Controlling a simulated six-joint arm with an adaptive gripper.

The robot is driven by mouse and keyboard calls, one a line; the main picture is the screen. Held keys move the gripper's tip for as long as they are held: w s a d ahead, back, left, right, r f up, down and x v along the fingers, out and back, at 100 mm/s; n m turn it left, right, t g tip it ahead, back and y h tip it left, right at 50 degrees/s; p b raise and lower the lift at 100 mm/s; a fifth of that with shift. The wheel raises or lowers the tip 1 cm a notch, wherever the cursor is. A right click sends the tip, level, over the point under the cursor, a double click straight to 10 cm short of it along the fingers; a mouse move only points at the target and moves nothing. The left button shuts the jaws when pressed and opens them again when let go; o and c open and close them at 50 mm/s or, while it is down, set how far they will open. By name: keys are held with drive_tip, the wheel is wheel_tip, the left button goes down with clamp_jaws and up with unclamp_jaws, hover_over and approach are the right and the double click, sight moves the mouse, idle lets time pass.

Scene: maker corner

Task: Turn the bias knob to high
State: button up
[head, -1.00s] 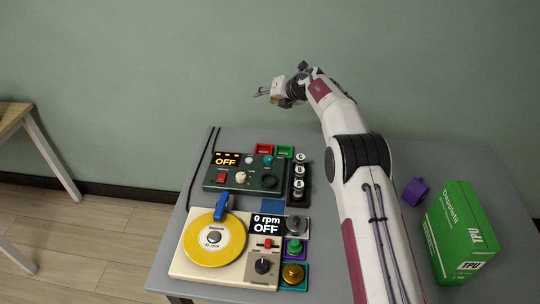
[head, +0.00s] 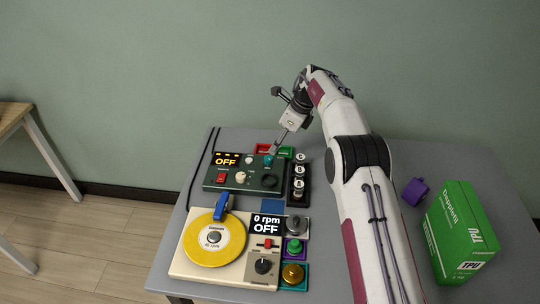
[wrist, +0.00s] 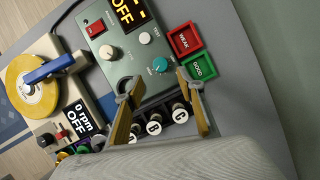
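A dark green tester box (head: 222,183) with an OFF display lies on the table; it also shows in the wrist view (wrist: 125,68). It carries a cream knob (head: 241,177), a small white button-like part marked TEST (wrist: 144,38), a teal knob (head: 268,161) and a dark knob (head: 270,181). I cannot read which knob is the bias one. My gripper (head: 277,153) points down above the box's back right side, apart from it. In the wrist view its two fingers (wrist: 157,77) are spread with nothing between them; the teal knob (wrist: 160,65) appears near the tips. One finger seems to hide the dark knob.
Red (head: 263,149) and green (head: 285,151) trays sit behind the box. A black rack (head: 298,193) of white-topped pieces stands to its right. A turntable (head: 183,264) is in front. A green TPU box (head: 460,236) and purple object (head: 415,191) lie right of my arm.

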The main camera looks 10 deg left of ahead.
sight(268, 157)
drive_tip(key=shift+f, duration=0.1)
drive_tip(key=shift+x, duration=3.8)
drive_tip(key=shift+a, duration=0.1)
drive_tip(key=c, duration=1.1)
